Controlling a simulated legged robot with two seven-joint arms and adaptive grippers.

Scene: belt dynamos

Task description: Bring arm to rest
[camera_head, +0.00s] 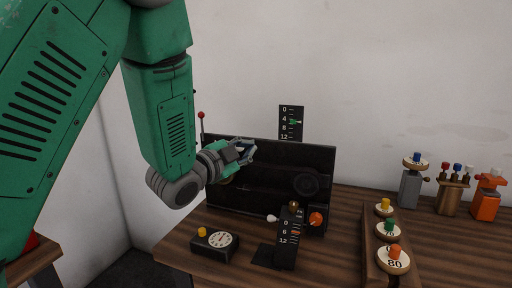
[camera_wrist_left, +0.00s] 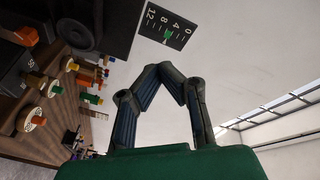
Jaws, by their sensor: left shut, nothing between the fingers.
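My left arm comes in from the upper left of the head view, green with grey joints. Its gripper (camera_head: 246,151) is raised in front of the upper part of a black panel (camera_head: 268,188) and holds nothing. In the left wrist view the two fingers of the left gripper (camera_wrist_left: 164,68) meet at their tips, shut and empty, with the pale wall behind them. My right gripper does not show in either view.
A wooden table (camera_head: 340,262) bears a black box with a dial (camera_head: 215,242), an upright scale block (camera_head: 288,240) with knobs, and a rack of numbered discs (camera_head: 386,229). Coloured devices (camera_head: 411,183) stand at the right. A scale plate (camera_head: 291,123) rises behind the panel.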

